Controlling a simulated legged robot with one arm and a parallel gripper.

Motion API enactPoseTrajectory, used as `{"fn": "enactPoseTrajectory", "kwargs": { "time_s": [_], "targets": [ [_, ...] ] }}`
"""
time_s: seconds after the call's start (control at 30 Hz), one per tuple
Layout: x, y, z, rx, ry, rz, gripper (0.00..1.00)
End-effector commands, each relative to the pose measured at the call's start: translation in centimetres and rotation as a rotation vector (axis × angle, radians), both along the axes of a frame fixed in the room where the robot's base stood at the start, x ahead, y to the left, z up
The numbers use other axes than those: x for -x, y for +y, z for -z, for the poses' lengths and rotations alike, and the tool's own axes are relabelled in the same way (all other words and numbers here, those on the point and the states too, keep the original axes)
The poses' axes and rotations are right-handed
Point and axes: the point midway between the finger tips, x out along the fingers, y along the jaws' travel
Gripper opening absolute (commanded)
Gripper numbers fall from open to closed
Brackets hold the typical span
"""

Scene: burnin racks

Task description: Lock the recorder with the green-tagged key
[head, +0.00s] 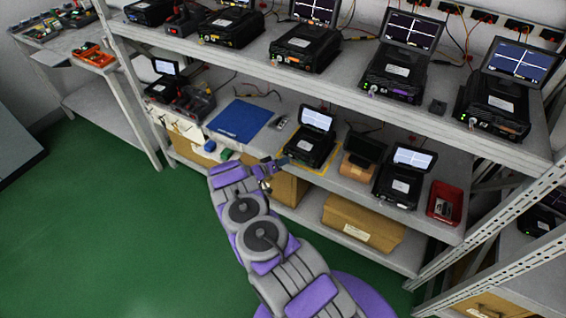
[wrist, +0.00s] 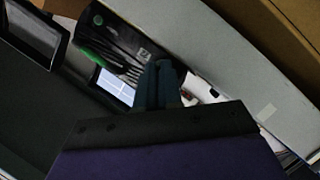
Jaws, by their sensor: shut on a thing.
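A black recorder (head: 311,148) with a lit screen stands on a yellow-outlined patch of the lower shelf. My gripper (head: 282,161) is at its front left side, close to the shelf's front edge. In the wrist view the blue-grey fingers (wrist: 160,78) are together, pointing at a black device with a lit screen (wrist: 116,86) and a green spot. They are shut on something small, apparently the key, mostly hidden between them. I cannot make out its green tag, or whether its tip touches the recorder.
A blue mat (head: 239,119) lies left of the recorder. The upper shelf (head: 330,88) overhangs with several recorders. Cardboard boxes (head: 362,224) sit below. The green floor (head: 110,230) is clear at left.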

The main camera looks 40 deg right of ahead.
Motion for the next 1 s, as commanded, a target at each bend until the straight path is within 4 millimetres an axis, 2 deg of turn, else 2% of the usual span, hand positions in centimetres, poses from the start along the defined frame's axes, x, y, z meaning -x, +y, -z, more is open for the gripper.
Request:
{"fn": "enactPoseTrajectory", "kwargs": {
  "time_s": [0.37, 0.4, 0.47, 0.73, 0.87, 1.0],
  "targets": [
    [-0.2, 0.1, -0.1, 0.002, 0.002, -0.006, 0.00],
    [-0.2, 0.1, -0.1, 0.002, 0.002, -0.006, 0.09],
    [-0.2, 0.1, -0.1, 0.001, 0.003, -0.005, 0.15],
    [0.0, 0.1, -0.1, 0.002, 0.003, -0.003, 0.16],
    [0.0, 1.1, -0.3, 0.000, 0.005, -0.004, 0.16],
    [0.2, 3.5, -1.0, -0.001, 0.006, -0.008, 0.16]
  ]
}}
